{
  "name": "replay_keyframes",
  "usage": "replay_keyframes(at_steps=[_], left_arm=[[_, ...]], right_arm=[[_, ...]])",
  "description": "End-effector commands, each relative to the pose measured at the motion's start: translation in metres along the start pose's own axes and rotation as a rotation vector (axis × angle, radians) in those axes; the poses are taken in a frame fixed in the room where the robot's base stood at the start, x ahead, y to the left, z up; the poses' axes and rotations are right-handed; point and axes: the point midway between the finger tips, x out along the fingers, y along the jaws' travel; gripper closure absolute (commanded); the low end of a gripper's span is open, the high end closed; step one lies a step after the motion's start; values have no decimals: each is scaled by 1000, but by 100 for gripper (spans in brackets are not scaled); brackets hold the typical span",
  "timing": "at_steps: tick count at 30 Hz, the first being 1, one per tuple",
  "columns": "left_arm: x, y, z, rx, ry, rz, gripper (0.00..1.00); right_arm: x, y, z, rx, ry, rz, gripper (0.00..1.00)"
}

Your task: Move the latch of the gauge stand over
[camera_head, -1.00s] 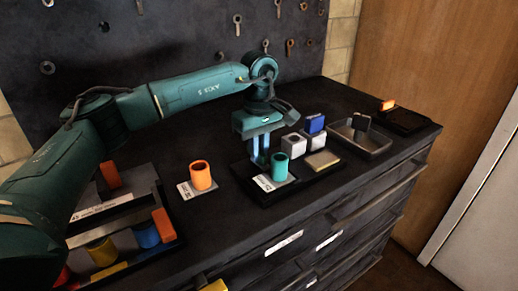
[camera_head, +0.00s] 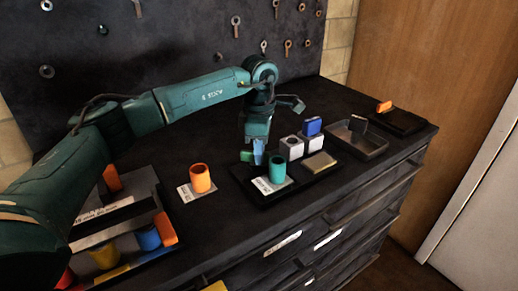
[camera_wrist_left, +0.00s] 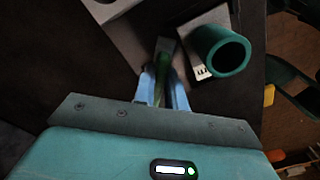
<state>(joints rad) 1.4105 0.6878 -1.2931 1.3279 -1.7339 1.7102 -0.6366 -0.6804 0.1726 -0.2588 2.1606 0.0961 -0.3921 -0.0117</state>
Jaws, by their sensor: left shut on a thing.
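My left gripper (camera_head: 258,154) points down over the dark tray (camera_head: 262,203), behind the teal hollow cylinder (camera_head: 277,170). It is shut on a small green piece (camera_head: 246,156) that sticks out to the left of its fingers. In the left wrist view the green piece (camera_wrist_left: 162,85) shows as a narrow strip between the blue fingertips. The teal cylinder (camera_wrist_left: 223,52) stands on a pale labelled plate, apart from the fingers. The green piece may be the latch, but the fingers hide much of it, and I cannot tell how far over it is. My right gripper is not in view.
A white block (camera_head: 291,147), a blue block (camera_head: 312,126) and a tan block (camera_head: 320,161) sit close to the gripper's right. An orange cylinder (camera_head: 200,179) stands to the left. A grey tray (camera_head: 372,149) lies further right.

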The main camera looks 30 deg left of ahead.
Motion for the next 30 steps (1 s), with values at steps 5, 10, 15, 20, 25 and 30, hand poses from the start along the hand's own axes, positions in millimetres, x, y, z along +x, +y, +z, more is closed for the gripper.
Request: replay_keyframes(at_steps=[5,10,15,20,25,30], left_arm=[[-1,2,0,-167,-1,0,100],[-1,4,0,-325,0,1,100],[-1,5,-1,-468,-1,1,100],[-1,6,-2,-578,-1,0,100],[-1,7,-2,-661,-2,1,100],[-1,7,-2,-710,-2,2,100]], right_arm=[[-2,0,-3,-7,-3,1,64],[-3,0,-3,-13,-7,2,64],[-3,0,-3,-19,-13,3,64],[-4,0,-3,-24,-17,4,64],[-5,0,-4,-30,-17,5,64],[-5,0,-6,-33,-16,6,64]])
